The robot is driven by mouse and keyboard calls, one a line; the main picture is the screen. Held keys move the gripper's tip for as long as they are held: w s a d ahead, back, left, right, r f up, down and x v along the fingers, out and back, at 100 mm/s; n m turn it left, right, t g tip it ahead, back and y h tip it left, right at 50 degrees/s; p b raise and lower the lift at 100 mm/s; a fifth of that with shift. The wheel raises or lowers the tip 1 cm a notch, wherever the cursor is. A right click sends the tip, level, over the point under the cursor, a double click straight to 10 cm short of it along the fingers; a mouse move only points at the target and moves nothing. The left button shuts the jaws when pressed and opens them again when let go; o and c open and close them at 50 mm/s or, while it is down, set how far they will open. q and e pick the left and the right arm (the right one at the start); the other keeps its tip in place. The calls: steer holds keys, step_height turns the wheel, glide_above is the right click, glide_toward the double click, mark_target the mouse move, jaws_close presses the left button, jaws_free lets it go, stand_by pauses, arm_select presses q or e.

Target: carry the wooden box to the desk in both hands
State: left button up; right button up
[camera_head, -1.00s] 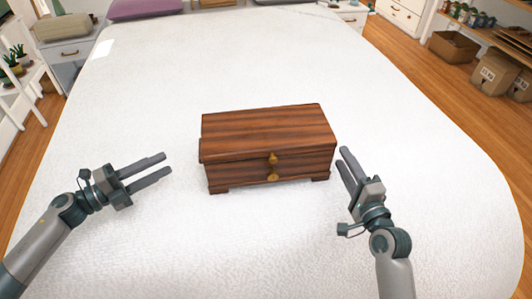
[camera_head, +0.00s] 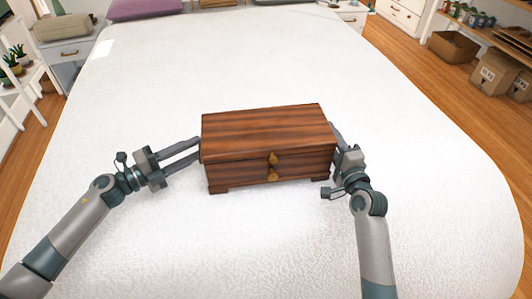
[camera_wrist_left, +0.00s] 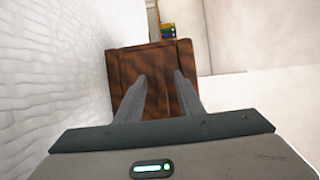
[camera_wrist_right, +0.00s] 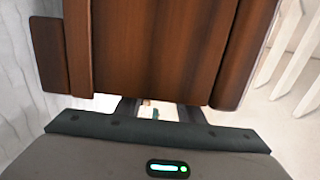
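The wooden box (camera_head: 265,132), dark brown and striped with two brass knobs on its front, sits upright on a white surface (camera_head: 130,95). My left gripper (camera_head: 198,149) is at its left end, fingers apart and pointing at it. In the left wrist view the box end (camera_wrist_left: 155,65) lies just beyond the two spread fingers; whether they touch is unclear. My right gripper (camera_head: 337,140) is close against the right end. In the right wrist view the box end (camera_wrist_right: 155,50) fills the top; the fingers are apart and their tips are hidden by the box.
The white surface around the box is clear. A purple cushion (camera_head: 145,8) lies at its far end. A white nightstand (camera_head: 72,48) stands at the far left. Cardboard boxes (camera_head: 493,74) sit on the wooden floor at the right.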

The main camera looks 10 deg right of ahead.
arm_select(q)
jaws_close()
arm_select(e)
jaws_close()
arm_select(q)
steer(key=shift+f, duration=0.1)
stand_by(0.9)
steer(key=shift+r, duration=0.3)
arm_select(e)
steer(key=shift+r, duration=0.2)
